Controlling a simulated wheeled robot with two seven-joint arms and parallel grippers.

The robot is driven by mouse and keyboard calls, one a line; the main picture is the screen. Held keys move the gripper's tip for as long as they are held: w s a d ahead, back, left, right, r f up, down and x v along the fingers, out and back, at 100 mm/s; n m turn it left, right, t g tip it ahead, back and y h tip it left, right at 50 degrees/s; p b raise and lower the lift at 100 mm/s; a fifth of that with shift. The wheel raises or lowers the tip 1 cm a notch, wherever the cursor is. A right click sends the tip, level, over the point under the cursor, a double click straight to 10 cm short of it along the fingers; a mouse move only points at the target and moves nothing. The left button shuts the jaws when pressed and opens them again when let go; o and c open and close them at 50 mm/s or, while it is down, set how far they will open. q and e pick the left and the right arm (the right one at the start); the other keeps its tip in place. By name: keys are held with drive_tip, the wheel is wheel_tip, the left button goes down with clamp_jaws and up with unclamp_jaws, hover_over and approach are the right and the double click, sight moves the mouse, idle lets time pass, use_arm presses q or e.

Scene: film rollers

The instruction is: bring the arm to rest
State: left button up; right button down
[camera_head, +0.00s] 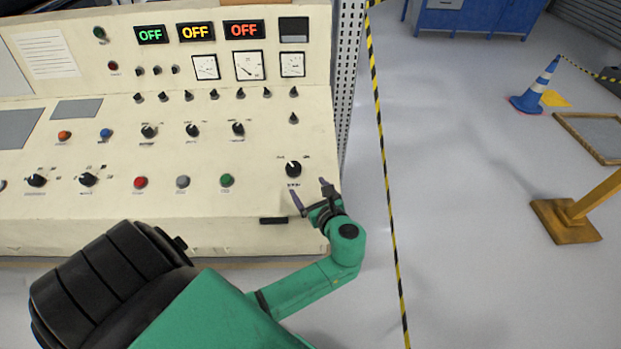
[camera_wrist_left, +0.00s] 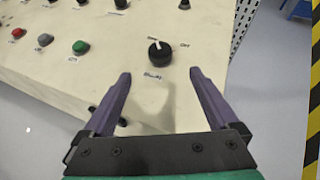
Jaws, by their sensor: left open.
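My left gripper (camera_head: 311,193) is at the lower right corner of the cream control panel (camera_head: 258,205). Its two purple fingers are spread apart, and nothing is between them. In the left wrist view my left gripper (camera_wrist_left: 158,85) points at a black rotary knob (camera_wrist_left: 159,53), which sits beyond the fingertips and apart from them. The same knob (camera_head: 293,169) shows in the head view just above the fingertips. My green left arm (camera_head: 305,285) comes in from the bottom. My right gripper is not in view.
The panel carries several knobs, push buttons and gauges, with three displays reading OFF (camera_head: 195,32). A yellow-black striped tape (camera_head: 385,170) runs right of the panel. A blue cone (camera_head: 535,88) and a yellow post base (camera_head: 566,221) stand farther right. The grey floor between is clear.

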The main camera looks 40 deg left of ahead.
use_arm(q)
drive_tip(key=shift+s+d+r, duration=0.1)
drive_tip(key=shift+s+d, duration=0.05)
drive_tip(key=shift+d, duration=0.1)
idle(0.3)
